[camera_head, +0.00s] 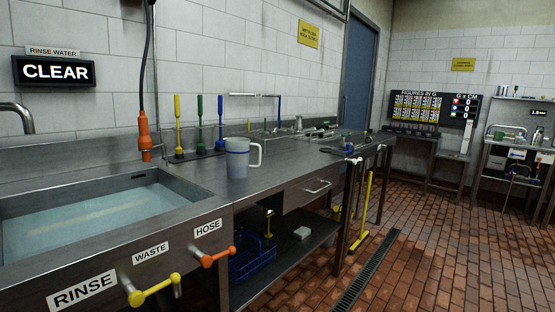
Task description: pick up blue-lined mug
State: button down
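One mug (238,160) stands upright on the steel counter (285,165), just right of the sink. It is pale and translucent, with a bluish band around its lower part and a light handle on its right side. I cannot make out what is inside it. My gripper does not show in this view, so its opening and its distance from the mug are hidden.
A sink (95,215) holding water is at left. Behind the mug stand yellow, green and blue upright tools (199,125). An orange hose nozzle (145,135) hangs left of them. Yellow (155,290) and orange (218,257) valve handles project from the front. Brick floor (430,250) is open at right.

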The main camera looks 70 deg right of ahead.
aim_at(238, 149)
jog(key=z, duration=1.65)
jog(key=j+u, duration=0.1)
jog(key=u, duration=0.3)
jog(key=i+u, duration=0.1)
jog(key=u, duration=0.3)
jog(key=i+u, duration=0.1)
jog(key=u, duration=0.3)
jog(key=i+u, duration=0.1)
jog(key=u, duration=0.7)
jog(key=i+l, duration=0.1)
jog(key=i, duration=0.25)
jog(key=z, duration=2.25)
